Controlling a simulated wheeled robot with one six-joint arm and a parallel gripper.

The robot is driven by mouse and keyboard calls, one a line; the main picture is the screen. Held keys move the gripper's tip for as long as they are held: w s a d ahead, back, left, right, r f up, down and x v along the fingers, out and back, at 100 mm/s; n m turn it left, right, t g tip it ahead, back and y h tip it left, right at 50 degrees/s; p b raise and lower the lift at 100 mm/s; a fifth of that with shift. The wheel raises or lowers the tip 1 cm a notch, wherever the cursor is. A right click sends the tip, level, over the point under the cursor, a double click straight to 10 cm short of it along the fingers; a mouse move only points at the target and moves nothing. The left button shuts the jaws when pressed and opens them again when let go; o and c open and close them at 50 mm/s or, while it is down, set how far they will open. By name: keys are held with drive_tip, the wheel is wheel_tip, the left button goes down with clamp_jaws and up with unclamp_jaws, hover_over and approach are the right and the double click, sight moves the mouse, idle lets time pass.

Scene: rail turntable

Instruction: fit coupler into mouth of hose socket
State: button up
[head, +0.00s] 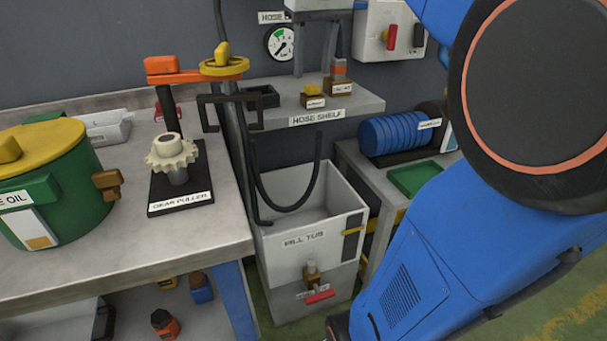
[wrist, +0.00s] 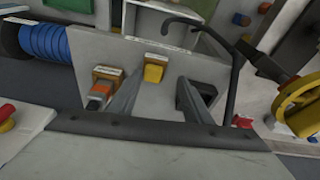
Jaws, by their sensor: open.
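On the hose shelf (head: 366,103), a dark and orange upright piece (head: 339,70) stands in a brown labelled block, and a small yellow piece (head: 313,90) sits on another block. Their labels are too small to read, so I cannot tell which is the coupler or the socket. In the wrist view the orange piece (wrist: 101,91) is left of the yellow piece (wrist: 154,73). My gripper (wrist: 163,90) is open, its grey fingers pointing toward the shelf, with the yellow piece showing between them and nothing held.
A black hose (head: 317,178) loops down over the fill tub (head: 292,239); its curve also shows in the wrist view (wrist: 232,75). A dark bracket (head: 263,97) is on the shelf's left. The gear puller (head: 180,190) stands on the left bench. A blue coil (head: 395,133) lies right.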

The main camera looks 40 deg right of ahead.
drive_tip(key=s+a+f, duration=0.5)
drive_tip(key=f, duration=0.4)
drive_tip(key=s+a+f+n+t, duration=0.1)
drive_tip(key=s+a+f, duration=0.3)
drive_tip(key=f, duration=0.5)
drive_tip(key=s+a+f+n+t, duration=0.1)
drive_tip(key=s+a+f, duration=0.4)
drive_tip(key=s+f, duration=0.3)
drive_tip(key=shift+a+f+y, duration=0.3)
drive_tip(key=shift+a+f, duration=0.05)
drive_tip(key=shift+f, duration=0.6)
